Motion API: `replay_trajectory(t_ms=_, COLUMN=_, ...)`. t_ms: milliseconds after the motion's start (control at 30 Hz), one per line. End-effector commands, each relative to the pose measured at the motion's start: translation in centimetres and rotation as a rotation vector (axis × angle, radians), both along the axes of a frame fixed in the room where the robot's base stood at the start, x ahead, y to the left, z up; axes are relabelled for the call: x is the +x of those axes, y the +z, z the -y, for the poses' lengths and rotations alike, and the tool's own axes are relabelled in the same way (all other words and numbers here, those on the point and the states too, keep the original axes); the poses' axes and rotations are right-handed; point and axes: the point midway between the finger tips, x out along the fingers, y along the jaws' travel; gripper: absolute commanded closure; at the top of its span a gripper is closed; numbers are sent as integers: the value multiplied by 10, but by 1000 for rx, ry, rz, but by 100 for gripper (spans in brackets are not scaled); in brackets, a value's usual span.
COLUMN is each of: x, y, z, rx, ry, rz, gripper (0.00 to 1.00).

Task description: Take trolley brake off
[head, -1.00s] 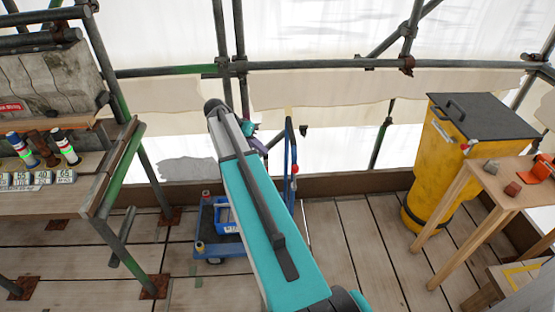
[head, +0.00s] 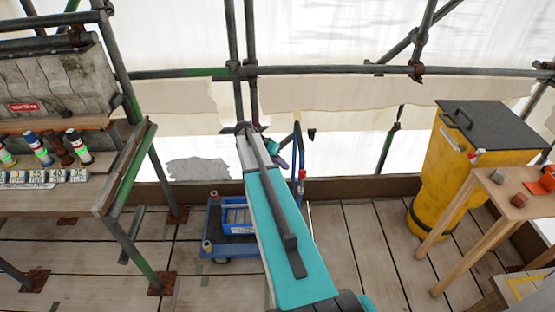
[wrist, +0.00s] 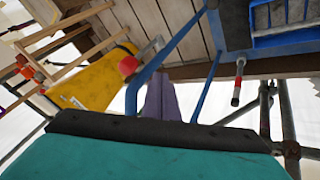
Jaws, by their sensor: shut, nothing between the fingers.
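The blue trolley (head: 217,248) stands on the plank floor in the head view, partly behind my arm. Its upright blue tube handle (head: 297,140) rises to the right of my arm. In the wrist view the trolley deck (wrist: 233,28) is at upper right. A red-and-dark lever (wrist: 238,82) hangs near the deck's edge; another red-tipped metal lever (wrist: 128,66) shows beside the other blue tube. I cannot tell which is the brake. My gripper (wrist: 161,98) is shut and empty, its purple fingers showing between the handle's tubes. In the head view it is mostly hidden behind my arm.
A blue crate (head: 238,222) sits on the trolley. A yellow bin (head: 455,165) with a dark lid and a wooden table (head: 480,180) stand at right. A scaffold bench (head: 60,200) with small bottles is at left. Scaffold poles and white sheeting close the back.

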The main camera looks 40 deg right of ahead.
Motion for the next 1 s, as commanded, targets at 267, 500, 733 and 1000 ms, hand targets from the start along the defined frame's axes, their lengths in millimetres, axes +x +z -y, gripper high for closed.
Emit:
replay_trajectory(t_ms=267, x=-29, y=-2, z=13, rx=0, ry=-2, rz=0, gripper=100)
replay_trajectory(t_ms=500, x=-38, y=-4, z=18, rx=0, ry=-1, rz=1, gripper=100)
replay_trajectory(t_ms=733, x=-38, y=-5, z=18, rx=0, ry=-1, rz=1, gripper=100)
replay_trajectory(t_ms=1000, x=-38, y=-4, z=17, rx=3, ry=1, rz=3, gripper=100)
